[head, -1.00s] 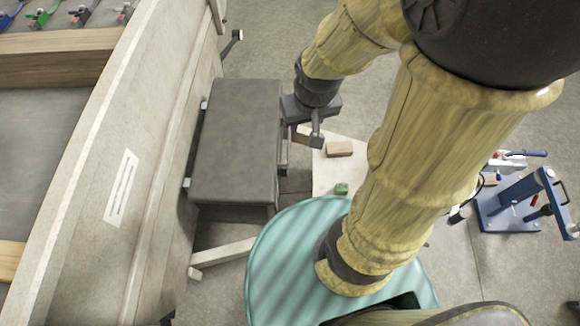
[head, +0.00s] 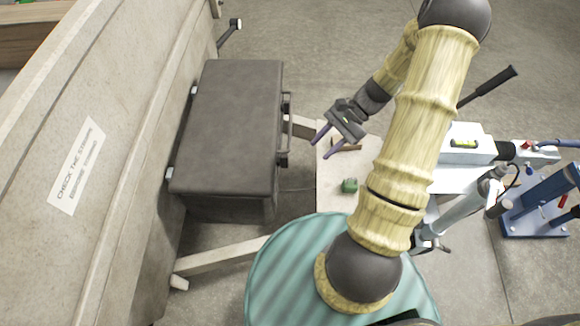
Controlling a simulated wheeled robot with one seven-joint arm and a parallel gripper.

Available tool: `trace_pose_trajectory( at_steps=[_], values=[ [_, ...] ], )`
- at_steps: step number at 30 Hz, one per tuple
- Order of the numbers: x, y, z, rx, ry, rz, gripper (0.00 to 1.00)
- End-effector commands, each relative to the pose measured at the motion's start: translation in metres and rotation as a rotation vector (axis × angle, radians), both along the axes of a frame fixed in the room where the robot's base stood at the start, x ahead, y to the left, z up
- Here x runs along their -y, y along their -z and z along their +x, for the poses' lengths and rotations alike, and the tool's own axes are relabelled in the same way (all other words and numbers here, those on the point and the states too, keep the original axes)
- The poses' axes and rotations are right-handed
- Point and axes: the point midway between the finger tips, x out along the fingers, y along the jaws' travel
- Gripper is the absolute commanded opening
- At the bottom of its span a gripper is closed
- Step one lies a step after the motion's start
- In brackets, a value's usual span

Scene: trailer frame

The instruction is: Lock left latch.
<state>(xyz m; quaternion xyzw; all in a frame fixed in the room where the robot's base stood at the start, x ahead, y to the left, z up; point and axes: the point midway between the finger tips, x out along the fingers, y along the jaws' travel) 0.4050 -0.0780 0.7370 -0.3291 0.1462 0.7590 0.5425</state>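A dark grey toolbox (head: 232,130) with its lid down sits beside the trailer's pale side wall. A dark handle-like fitting (head: 287,130) stands out from its right face. Two small light metal pieces show at the box's wall-side edge. My gripper (head: 320,149) is right of the box, apart from it, with its two purplish fingers spread and nothing between them, pointing down-left toward the box.
A pale frame beam (head: 225,256) runs below the box. A green object (head: 349,185) and a partly hidden brown block (head: 346,144) lie on the pale frame right of it. A blue stand (head: 545,195) is at far right. A lever (head: 230,33) sticks out from the trailer wall above.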

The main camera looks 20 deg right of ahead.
Motion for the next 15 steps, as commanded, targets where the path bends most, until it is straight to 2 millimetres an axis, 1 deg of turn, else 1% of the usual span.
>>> trace_pose_trajectory(
  at_steps=[1, 3, 5, 6, 9, 12, 15],
  values=[
    [0.008, 0.035, 0.003, -0.034, 0.073, 0.071, 0.38],
    [0.017, 0.059, 0.009, -0.072, 0.166, 0.168, 0.38],
    [0.026, 0.08, 0.014, -0.099, 0.243, 0.256, 0.38],
    [0.032, 0.094, 0.017, -0.115, 0.294, 0.316, 0.38],
    [0.051, 0.126, 0.024, -0.143, 0.419, 0.466, 0.38],
    [0.07, 0.149, 0.028, -0.155, 0.52, 0.6, 0.38],
    [0.084, 0.162, 0.031, -0.158, 0.585, 0.69, 0.38]
  ],
)
